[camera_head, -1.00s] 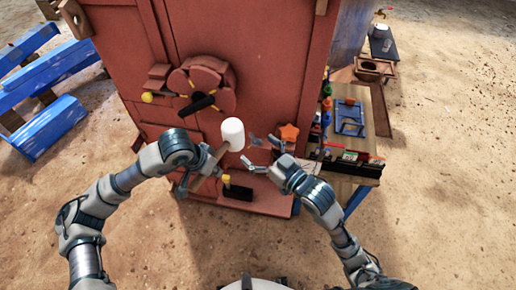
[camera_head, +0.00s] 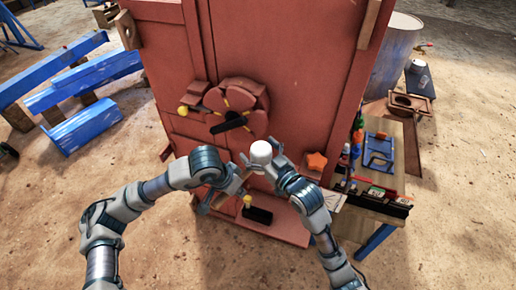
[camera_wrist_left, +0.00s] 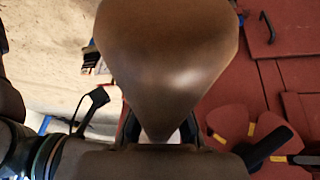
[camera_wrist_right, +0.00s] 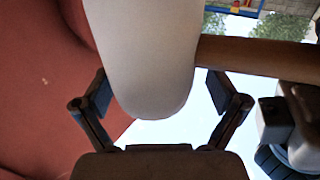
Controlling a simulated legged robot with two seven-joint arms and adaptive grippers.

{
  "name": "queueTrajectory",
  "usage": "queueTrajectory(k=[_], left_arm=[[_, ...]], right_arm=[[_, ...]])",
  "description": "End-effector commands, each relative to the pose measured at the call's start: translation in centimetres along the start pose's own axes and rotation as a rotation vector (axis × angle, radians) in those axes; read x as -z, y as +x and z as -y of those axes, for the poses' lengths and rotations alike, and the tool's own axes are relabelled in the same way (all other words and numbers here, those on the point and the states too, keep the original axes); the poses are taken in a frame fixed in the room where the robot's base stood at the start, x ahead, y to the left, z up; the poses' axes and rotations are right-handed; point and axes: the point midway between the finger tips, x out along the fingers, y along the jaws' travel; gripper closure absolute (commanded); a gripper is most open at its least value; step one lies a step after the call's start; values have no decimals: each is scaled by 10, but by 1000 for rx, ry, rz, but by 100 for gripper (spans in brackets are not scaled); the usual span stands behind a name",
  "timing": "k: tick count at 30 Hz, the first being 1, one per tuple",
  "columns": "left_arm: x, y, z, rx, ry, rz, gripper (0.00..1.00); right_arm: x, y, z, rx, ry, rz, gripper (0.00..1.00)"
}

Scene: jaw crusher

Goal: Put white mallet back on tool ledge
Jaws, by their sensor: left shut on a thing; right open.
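The white mallet's head (camera_head: 261,153) is held up in front of the red machine. My left gripper (camera_head: 226,188) is shut on its brown handle, whose rounded end fills the left wrist view (camera_wrist_left: 165,60). My right gripper (camera_head: 262,166) is open at the head. In the right wrist view the white head (camera_wrist_right: 145,60) reaches down between the spread fingers (camera_wrist_right: 160,95), and the brown handle (camera_wrist_right: 255,54) runs off to the right. I cannot tell if the fingers touch it. A red ledge (camera_head: 285,226) at the machine's foot may be the tool ledge.
A black block with a yellow knob (camera_head: 257,214) stands on the ledge below my grippers. An orange star knob (camera_head: 317,161) and a dial (camera_head: 237,105) project from the machine. A cluttered bench (camera_head: 405,150) stands at right; blue beams (camera_head: 85,85) at left.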

Motion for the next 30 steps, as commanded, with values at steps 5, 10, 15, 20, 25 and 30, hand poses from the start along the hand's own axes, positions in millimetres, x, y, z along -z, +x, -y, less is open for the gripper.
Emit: queueTrajectory(k=[5, 10, 15, 20, 25, 30], left_arm=[[1, -1, 0, 0, 1, -4, 100], [1, -1, 0, 0, 0, -4, 100], [1, -1, 0, -1, 2, -4, 100], [2, -1, -1, -2, 2, -6, 79], [1, 0, 0, -1, 1, -3, 62], [0, 0, 0, -1, 1, -1, 62]], right_arm=[[0, 1, 0, 0, 0, 0, 4], [0, 1, 0, 0, 0, 1, 29], [0, 1, 1, 2, 0, 1, 71], [2, 0, 3, 6, 1, -4, 94], [2, 0, 1, 3, 1, -4, 94], [1, 0, 0, 1, 0, -3, 94]])
